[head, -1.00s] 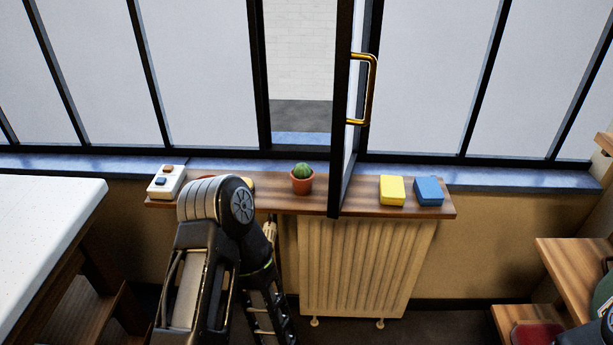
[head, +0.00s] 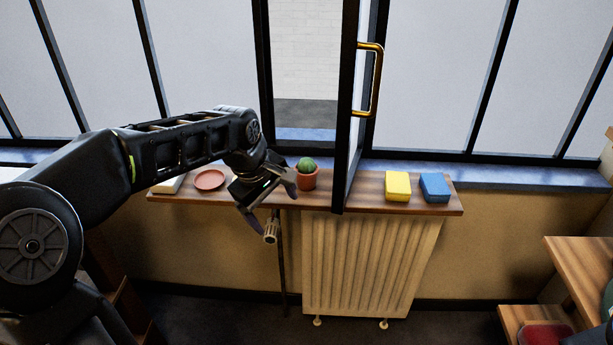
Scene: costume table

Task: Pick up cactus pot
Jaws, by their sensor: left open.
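The cactus pot (head: 307,178) is a small terracotta pot with a round green cactus. It stands upright on the wooden shelf (head: 330,196) under the window, just left of the open window pane. My left gripper (head: 281,210) is open, at the shelf's front edge just left of the pot. One finger reaches up beside the pot's left side; the other hangs lower, in front of the shelf. I cannot tell whether the upper finger touches the pot. My right gripper is not in view.
The open window pane (head: 352,120) with a brass handle (head: 374,80) stands close right of the pot. A terracotta saucer (head: 209,180) lies left on the shelf. A yellow block (head: 398,186) and a blue block (head: 435,188) sit at the right. A radiator (head: 360,262) is below.

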